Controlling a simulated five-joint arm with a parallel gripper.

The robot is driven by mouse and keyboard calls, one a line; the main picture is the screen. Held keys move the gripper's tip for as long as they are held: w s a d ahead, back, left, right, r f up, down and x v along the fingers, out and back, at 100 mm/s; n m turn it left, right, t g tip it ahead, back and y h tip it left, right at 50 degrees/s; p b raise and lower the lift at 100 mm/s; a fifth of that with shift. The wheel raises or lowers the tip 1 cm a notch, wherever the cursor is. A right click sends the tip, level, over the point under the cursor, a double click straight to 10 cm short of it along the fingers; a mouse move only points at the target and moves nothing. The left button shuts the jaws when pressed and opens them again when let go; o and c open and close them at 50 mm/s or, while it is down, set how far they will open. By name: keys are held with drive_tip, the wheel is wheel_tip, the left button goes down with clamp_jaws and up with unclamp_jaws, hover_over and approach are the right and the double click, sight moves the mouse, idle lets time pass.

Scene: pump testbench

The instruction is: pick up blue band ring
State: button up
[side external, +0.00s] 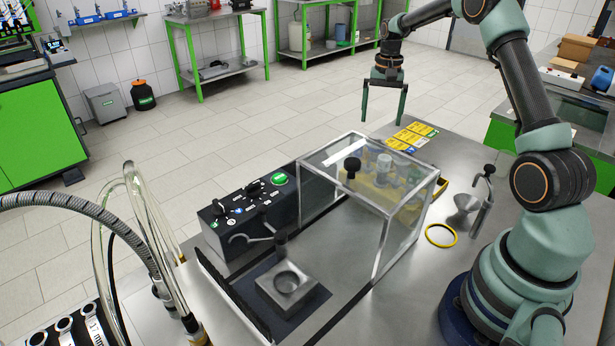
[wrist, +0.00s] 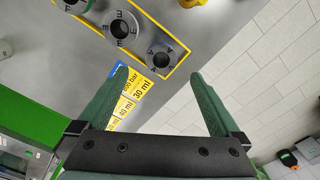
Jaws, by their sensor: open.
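My gripper (side external: 381,121) is open and empty, pointing down above the far edge of the bench. In the wrist view its two green fingers (wrist: 158,75) are spread apart. Several grey ring-shaped parts lie in a yellow-edged holder (wrist: 137,78) at the top of that view. The nearest grey ring (wrist: 163,59) appears just beyond the fingertips, roughly between them; another ring (wrist: 121,28) sits to its upper left. A third is cut off by the top edge. Nothing touches the fingers.
A clear box (side external: 400,225) stands mid-bench, with yellow parts visible through it. Yellow labels (side external: 412,136) lie at the bench's far edge. A yellow ring (side external: 441,235) and a metal funnel (side external: 463,210) are right of the box. A black control box (side external: 250,215) stands left of it.

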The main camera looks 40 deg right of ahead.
wheel_tip(320, 180, down, 6)
drive_tip(key=shift+s+m, duration=0.1)
drive_tip(key=shift+m, duration=1)
drive_tip(key=shift+w+d+f, duration=0.1)
drive_tip(key=shift+w+f, duration=0.1)
drive_tip(key=shift+f, duration=1.15)
drive_tip(key=shift+w+f, duration=0.15)
drive_tip(key=shift+f, duration=1.2)
clamp_jaws()
drive_tip(key=shift+r, duration=0.15)
